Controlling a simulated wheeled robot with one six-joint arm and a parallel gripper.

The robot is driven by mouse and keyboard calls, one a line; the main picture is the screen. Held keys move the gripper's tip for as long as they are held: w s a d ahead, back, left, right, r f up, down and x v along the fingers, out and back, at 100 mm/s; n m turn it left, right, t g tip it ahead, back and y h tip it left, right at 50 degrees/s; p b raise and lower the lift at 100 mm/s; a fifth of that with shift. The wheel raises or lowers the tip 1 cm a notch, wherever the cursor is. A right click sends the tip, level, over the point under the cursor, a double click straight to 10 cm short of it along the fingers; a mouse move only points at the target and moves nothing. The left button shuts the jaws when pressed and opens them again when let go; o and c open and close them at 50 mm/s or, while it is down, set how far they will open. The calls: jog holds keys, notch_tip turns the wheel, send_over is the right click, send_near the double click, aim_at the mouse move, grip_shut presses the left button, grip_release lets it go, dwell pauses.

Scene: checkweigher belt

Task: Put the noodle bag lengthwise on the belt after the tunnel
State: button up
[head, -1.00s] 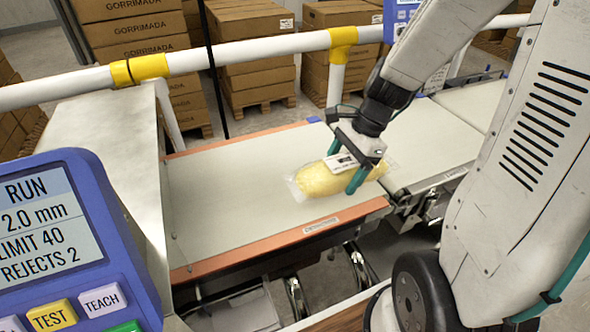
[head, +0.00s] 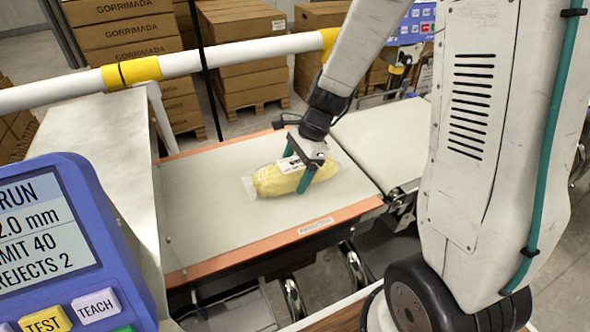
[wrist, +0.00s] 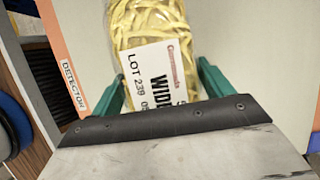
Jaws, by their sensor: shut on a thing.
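The noodle bag (head: 278,180) is a clear bag of yellow noodles with a white label. It lies over the pale belt (head: 215,215) with orange edge strips, its long side running roughly along the belt. I cannot tell whether the bag touches the belt. The tunnel is not clearly seen.
A second pale belt (head: 375,140) continues to the right past a gap. A blue display panel (head: 60,240) stands at the front left. A white rail (head: 210,60) with yellow joints runs behind the belt. Stacked cartons (head: 240,55) stand beyond it.

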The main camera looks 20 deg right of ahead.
jog(key=o, duration=1.3)
jog(key=shift+f, duration=0.15)
jog(key=v, duration=1.2)
jog(key=s+r+n+h, duration=0.1)
jog(key=s+r+n, duration=0.2)
jog(key=s+n, duration=0.3)
jog(key=s+a+r+n+h, duration=0.1)
jog(key=s+r+n+h, duration=0.1)
jog(key=s+n, duration=0.4)
jog(key=s+r+n+t+h, duration=0.1)
jog(key=s+r+n, duration=0.3)
jog(key=s, duration=0.6)
jog(key=shift+a+n, duration=0.2)
jog(key=shift+n, duration=0.8)
